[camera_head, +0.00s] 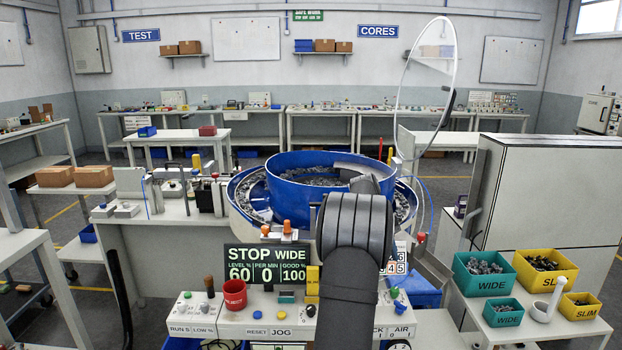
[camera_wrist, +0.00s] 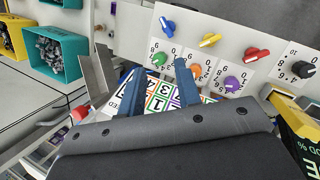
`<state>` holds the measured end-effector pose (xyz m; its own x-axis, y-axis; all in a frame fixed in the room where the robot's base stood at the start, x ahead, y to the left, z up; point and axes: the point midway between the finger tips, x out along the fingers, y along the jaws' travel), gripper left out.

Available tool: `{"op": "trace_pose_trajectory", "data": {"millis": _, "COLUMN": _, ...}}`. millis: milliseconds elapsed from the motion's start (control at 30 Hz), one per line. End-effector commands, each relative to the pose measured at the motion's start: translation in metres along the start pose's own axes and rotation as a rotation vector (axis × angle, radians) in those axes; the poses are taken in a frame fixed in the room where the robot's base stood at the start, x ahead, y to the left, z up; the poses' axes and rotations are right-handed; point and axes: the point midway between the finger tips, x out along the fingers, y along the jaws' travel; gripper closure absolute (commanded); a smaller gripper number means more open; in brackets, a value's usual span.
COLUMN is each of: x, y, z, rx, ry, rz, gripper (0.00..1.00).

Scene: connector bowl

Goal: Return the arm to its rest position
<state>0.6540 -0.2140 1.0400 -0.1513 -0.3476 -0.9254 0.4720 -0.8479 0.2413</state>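My arm (camera_head: 350,265) reaches forward from the bottom centre of the head view, over the front panel and up to the blue bowl (camera_head: 300,197). My gripper is hidden behind the arm there. In the wrist view my gripper (camera_wrist: 156,84) shows two blue fingers apart, with nothing seen held between them. A card with coloured number squares (camera_wrist: 162,96) shows through the gap, behind the fingers. I cannot tell the distance from the fingers to it. The bowl has small dark parts in it.
The panel has knobs, buttons, a red cup (camera_head: 233,295) and a display (camera_head: 268,264) reading STOP WIDE. Teal bins (camera_head: 484,284) and yellow bins (camera_head: 546,283) stand at right. A clear round shield (camera_head: 400,110) stands up behind the bowl. Dial knobs (camera_wrist: 233,84) show in the wrist view.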

Motion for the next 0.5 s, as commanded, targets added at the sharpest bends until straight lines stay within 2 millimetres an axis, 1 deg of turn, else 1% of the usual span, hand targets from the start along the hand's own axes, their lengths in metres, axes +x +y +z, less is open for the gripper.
{"op": "trace_pose_trajectory", "data": {"millis": 300, "x": 0.018, "y": 0.001, "z": 0.001, "rx": 0.233, "ry": 0.019, "rz": 0.015, "gripper": 0.69}}
{"op": "trace_pose_trajectory", "data": {"millis": 500, "x": 0.024, "y": 0.002, "z": 0.001, "rx": 0.321, "ry": 0.027, "rz": 0.020, "gripper": 0.69}}
